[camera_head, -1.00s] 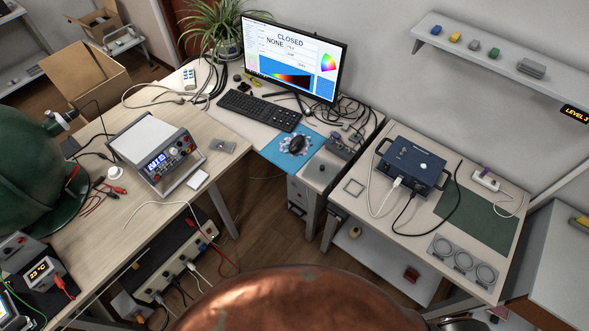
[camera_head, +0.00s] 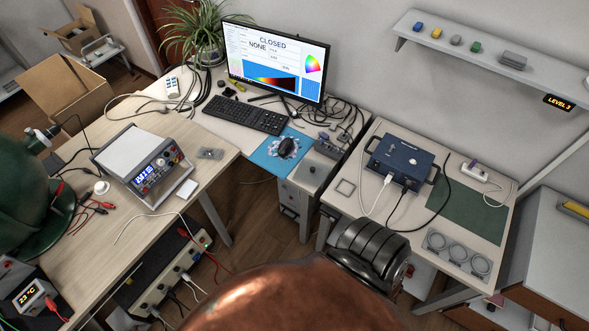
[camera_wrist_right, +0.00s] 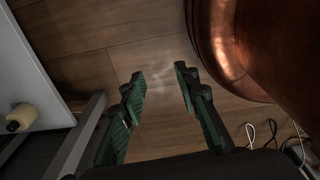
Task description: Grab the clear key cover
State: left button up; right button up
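I cannot tell for certain which item is the clear key cover. A small clear square outline (camera_head: 345,188) lies flat on the right-hand bench, left of the blue box. A small see-through piece with dark marks (camera_head: 210,153) lies on the left desk, right of the power supply. My right gripper (camera_wrist_right: 160,76) is open and empty in the right wrist view, with green-padded fingers apart above the wooden floor. Its fingers do not show in the head view, where a black ribbed arm part appears at bottom centre. My left gripper is not in view.
The right-hand bench holds a blue box (camera_head: 401,160) with cables, a green mat (camera_head: 462,215) and a plate with three rings (camera_head: 458,256). A power supply (camera_head: 145,165) and a green sphere (camera_head: 25,205) stand on the left desk. Floor shows between the desks.

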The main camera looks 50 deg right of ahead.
aim_at(315, 173)
jog(key=i, duration=0.9)
jog(key=z, duration=1.7)
